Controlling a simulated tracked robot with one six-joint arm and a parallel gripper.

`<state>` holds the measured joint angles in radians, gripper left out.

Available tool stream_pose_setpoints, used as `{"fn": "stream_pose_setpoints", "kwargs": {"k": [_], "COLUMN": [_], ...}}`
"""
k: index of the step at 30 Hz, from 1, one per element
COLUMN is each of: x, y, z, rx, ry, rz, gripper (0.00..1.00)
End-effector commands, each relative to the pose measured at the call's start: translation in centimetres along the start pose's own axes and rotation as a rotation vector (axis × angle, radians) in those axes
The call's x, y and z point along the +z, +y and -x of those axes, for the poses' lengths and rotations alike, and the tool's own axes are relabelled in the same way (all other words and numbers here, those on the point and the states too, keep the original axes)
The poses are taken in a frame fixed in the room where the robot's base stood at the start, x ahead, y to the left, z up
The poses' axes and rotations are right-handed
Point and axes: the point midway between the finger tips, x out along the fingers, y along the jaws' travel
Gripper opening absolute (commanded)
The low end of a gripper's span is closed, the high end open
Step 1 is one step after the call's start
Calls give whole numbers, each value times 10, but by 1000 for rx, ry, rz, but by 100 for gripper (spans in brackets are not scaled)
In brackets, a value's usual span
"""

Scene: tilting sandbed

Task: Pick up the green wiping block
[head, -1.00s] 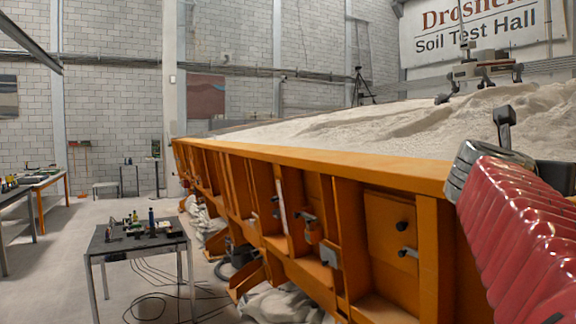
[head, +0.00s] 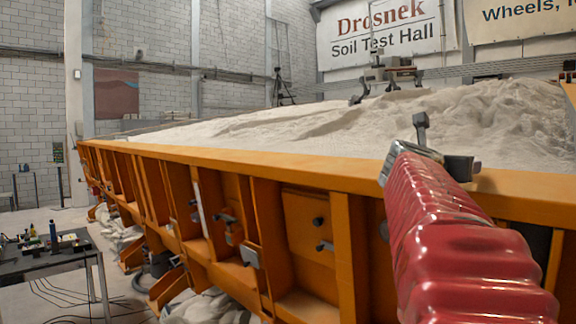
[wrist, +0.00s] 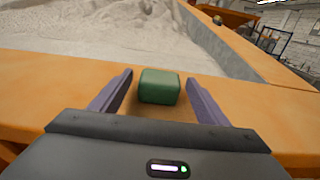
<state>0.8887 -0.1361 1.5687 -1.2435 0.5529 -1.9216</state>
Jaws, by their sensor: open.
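The green wiping block (wrist: 159,86) sits on the flat orange rim of the sandbed in the wrist view. My gripper (wrist: 158,82) is open, with one purple-grey finger on each side of the block. Gaps show between the block and both fingers, so they appear apart from it. In the head view my gripper (head: 440,140) is over the orange rim at the end of my red-sleeved arm, and I cannot make out the block there.
The orange sandbed wall (head: 250,225) runs across the view with pale sand (head: 330,125) behind its rim. A dark table (head: 50,258) with small items stands at lower left. A legged machine (head: 385,75) stands on the sand at the back.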

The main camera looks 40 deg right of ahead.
Motion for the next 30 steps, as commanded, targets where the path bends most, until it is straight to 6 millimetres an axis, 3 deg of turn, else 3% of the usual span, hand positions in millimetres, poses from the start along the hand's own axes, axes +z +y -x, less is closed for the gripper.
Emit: {"fn": "stream_pose_setpoints", "kwargs": {"k": [10, 22, 30], "x": [0, 4, 4], "y": [0, -4, -4], "z": [-3, -44, -51], "rx": [-1, -1, 1], "ry": [1, 0, -1], "rz": [0, 0, 0], "gripper": [69, 69, 69]}}
